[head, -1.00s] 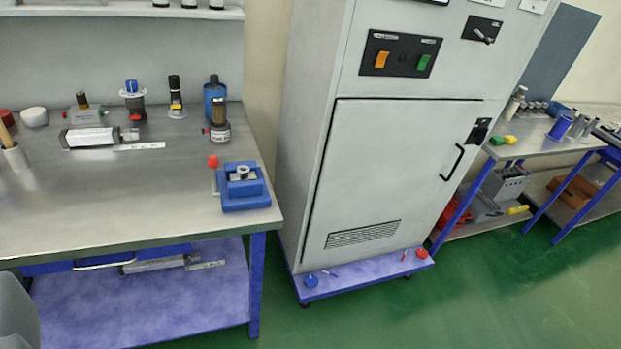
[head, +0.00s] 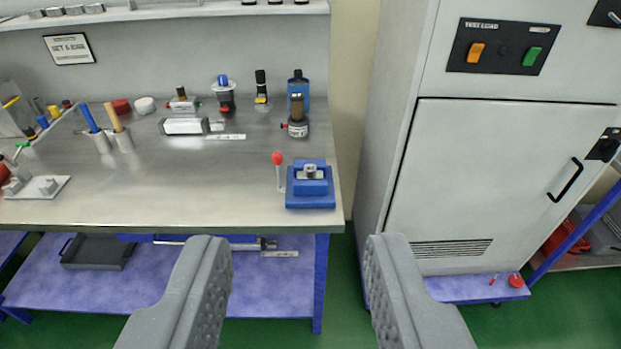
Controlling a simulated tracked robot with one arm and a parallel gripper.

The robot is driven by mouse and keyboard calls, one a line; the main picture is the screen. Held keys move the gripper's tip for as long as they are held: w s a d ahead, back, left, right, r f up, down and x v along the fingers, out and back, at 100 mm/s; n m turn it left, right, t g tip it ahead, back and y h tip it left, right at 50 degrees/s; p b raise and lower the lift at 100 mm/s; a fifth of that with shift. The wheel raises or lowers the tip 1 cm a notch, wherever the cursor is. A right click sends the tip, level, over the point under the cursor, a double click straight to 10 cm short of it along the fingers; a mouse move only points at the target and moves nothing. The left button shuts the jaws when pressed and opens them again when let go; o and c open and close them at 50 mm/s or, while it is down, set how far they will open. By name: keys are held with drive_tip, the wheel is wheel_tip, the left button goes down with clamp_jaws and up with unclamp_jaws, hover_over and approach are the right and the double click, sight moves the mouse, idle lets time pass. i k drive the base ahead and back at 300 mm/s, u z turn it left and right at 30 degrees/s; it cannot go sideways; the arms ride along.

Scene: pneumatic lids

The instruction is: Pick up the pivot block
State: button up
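My gripper (head: 299,245) is open and empty. Its two grey padded fingers stand wide apart in the lower middle of the view, in front of the workbench. No part is clearly recognisable as the pivot block. Small grey blocks sit on a white plate (head: 38,187) at the bench's left edge, too small to identify. A blue fixture (head: 310,195) with a metal piece in it stands at the bench's front right corner, beside a red-knobbed lever (head: 278,160).
The steel bench (head: 190,200) has a clear middle. Cylinders, valves and bottles line its back, and handled tools stand in holders (head: 103,143) at left. A lower shelf (head: 200,290) holds a dark tray (head: 98,251). A grey cabinet (head: 500,180) stands at right.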

sight(312, 173)
drive_tip(key=z, duration=0.1)
drive_tip(key=i, duration=1)
drive_tip(key=u, duration=0.1)
